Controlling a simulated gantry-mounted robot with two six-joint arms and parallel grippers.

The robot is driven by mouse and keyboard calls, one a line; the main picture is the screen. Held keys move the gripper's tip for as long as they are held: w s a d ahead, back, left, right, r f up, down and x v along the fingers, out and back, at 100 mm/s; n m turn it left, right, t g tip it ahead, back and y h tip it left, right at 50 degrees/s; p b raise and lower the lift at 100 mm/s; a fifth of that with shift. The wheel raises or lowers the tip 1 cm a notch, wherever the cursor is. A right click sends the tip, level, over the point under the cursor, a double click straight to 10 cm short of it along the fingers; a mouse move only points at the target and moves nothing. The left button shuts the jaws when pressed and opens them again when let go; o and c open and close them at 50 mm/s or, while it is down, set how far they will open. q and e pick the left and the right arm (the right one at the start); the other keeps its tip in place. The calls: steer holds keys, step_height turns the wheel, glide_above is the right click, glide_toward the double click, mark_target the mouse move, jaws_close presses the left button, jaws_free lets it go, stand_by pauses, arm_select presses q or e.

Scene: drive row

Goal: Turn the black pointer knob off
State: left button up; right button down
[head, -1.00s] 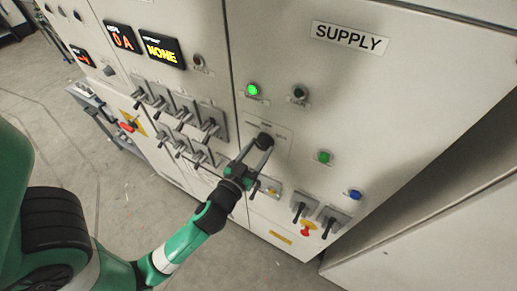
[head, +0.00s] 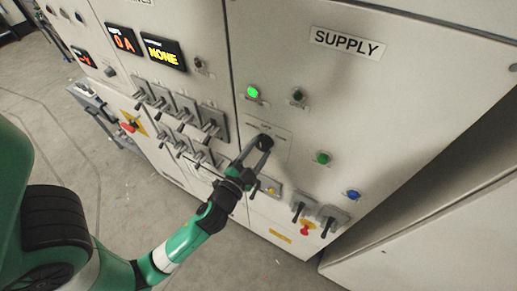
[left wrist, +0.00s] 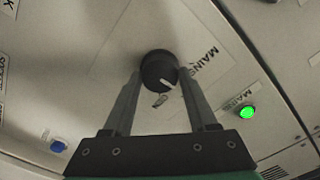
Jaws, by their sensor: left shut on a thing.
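The black pointer knob (head: 264,142) sits on a label plate on the panel marked SUPPLY. In the left wrist view the round black knob (left wrist: 158,70) has a white pointer line that slants toward the lower right of that picture. My left gripper (head: 257,148) reaches up to the panel and is shut on the knob. In the left wrist view its two fingers (left wrist: 158,78) lie one on each side of the knob. My right gripper is not in view.
A lit green lamp (head: 253,92) is above the knob. A green button (head: 323,158) and a blue button (head: 353,195) are to its right. Several lever switches (head: 185,113) stick out to the left. Two black-handled switches and a red-yellow control (head: 307,228) are below right.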

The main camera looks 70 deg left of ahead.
arm_select(q)
steer(key=shift+m, duration=0.6)
steer(key=o, duration=1.4)
steer(key=shift+c, duration=0.2)
steer(key=b+v, duration=0.4)
steer(key=v, duration=0.7)
steer(key=shift+s+d+b, duration=0.2)
steer(key=shift+s+b, duration=0.1)
steer(key=shift+b, duration=0.1)
